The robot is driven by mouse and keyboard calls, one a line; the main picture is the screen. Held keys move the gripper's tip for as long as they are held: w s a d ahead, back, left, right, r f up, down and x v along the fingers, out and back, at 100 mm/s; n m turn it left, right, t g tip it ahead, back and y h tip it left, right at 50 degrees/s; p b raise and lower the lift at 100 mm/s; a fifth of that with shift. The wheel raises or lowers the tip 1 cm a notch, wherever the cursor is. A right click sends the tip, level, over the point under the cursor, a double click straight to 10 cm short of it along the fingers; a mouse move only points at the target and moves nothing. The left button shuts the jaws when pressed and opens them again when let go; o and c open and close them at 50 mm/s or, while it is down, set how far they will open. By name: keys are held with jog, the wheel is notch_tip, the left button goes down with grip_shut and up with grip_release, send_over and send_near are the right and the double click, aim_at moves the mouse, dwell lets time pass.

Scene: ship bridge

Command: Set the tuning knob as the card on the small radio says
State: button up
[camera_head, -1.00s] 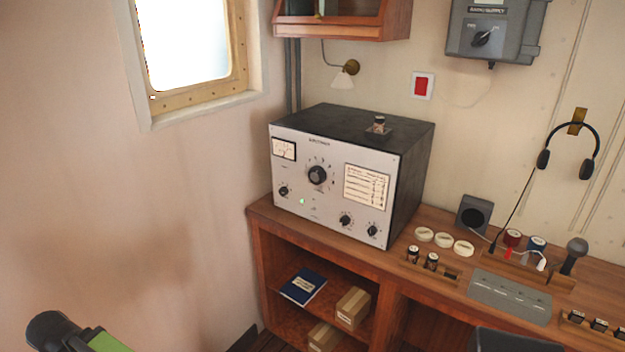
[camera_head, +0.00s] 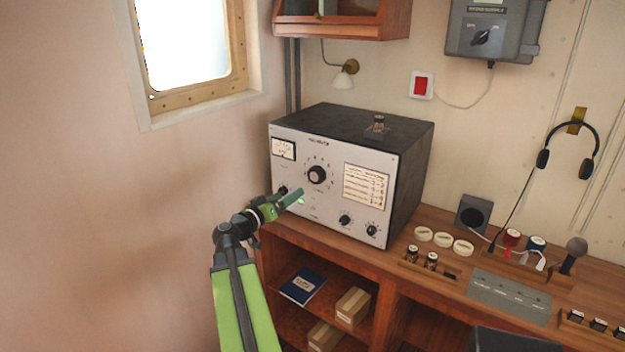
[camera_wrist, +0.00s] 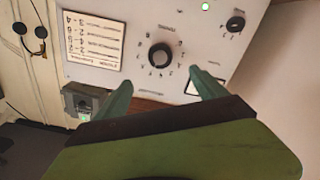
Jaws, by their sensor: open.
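A radio with a pale front and black case (camera_head: 330,205) stands on the bench. Its large dark dial knob (camera_head: 316,175) is left of centre, and also shows in the wrist view (camera_wrist: 160,57). A printed card (camera_head: 366,187) is on the front at right; it appears upside down in the wrist view (camera_wrist: 95,42), its writing too small to read surely. My gripper (camera_head: 290,199) is open and empty before the front's lower left, partly hiding the small left knob. In the wrist view its fingers (camera_wrist: 162,90) are spread, with the large knob beyond and between them, apart from both.
Smaller knobs (camera_head: 345,220) sit low on the front, near a green lamp (camera_head: 302,201). A meter (camera_head: 284,149) is at upper left. The bench (camera_head: 420,290) holds pale discs, a speaker (camera_head: 473,214) and spools. A grey box (camera_head: 495,28) hangs on the wall.

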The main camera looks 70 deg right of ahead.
aim_at(314, 176)
jog(key=x, duration=1.4)
jog(key=shift+d, duration=0.35)
jog(key=c, duration=1.4)
jog(key=shift+o, duration=0.2)
jog(key=shift+n, duration=0.3)
jog(key=o, duration=1.4)
jog(key=shift+c, duration=0.2)
jog(key=shift+a, duration=0.1)
